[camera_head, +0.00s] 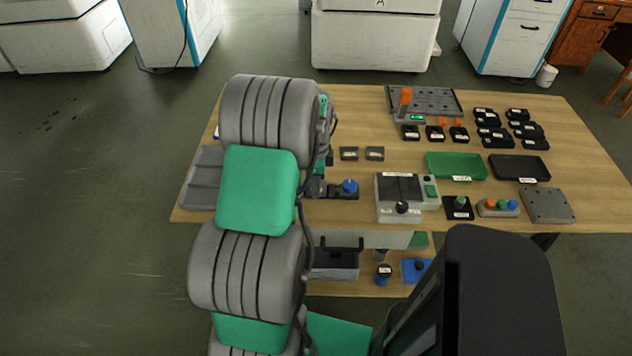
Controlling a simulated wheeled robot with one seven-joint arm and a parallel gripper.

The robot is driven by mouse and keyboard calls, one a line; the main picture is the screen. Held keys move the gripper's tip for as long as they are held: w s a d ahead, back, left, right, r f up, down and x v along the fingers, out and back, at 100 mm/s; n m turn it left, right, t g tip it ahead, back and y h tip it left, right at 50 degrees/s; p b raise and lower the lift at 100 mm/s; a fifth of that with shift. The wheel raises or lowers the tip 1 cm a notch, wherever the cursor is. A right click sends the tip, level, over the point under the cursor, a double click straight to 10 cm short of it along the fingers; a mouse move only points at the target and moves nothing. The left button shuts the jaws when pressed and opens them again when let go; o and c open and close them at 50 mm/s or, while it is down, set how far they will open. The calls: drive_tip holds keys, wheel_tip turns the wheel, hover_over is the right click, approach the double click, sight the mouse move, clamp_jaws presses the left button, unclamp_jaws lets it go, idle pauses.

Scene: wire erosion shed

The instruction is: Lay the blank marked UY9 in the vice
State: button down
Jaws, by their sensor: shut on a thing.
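Two small dark grey blocks with white labels, the left one (349,153) and the right one (374,153), lie side by side on the table just right of my arm. Their labels are too small to read, so I cannot tell whether either is UY9. A dark fixture with a blue knob (348,187) stands in front of them, partly behind my arm; I cannot tell whether it is the vice. My arm reaches over the left part of the table and hides what lies behind it. My gripper's fingers are hidden behind the arm, as is anything in them.
The wooden table (590,175) carries a grey tray (203,180) at left, a control box (405,190), a green tray (455,165), a black tray (520,167) and several black labelled pieces (490,130). A grey rack (430,100) is at the back. A lower shelf holds bins.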

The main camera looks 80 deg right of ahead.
drive_tip(key=shift+f, duration=0.1)
drive_tip(key=shift+c, duration=1.2)
unclamp_jaws()
drive_tip(key=shift+r+p, duration=2.25)
drive_tip(key=shift+r, duration=1.25)
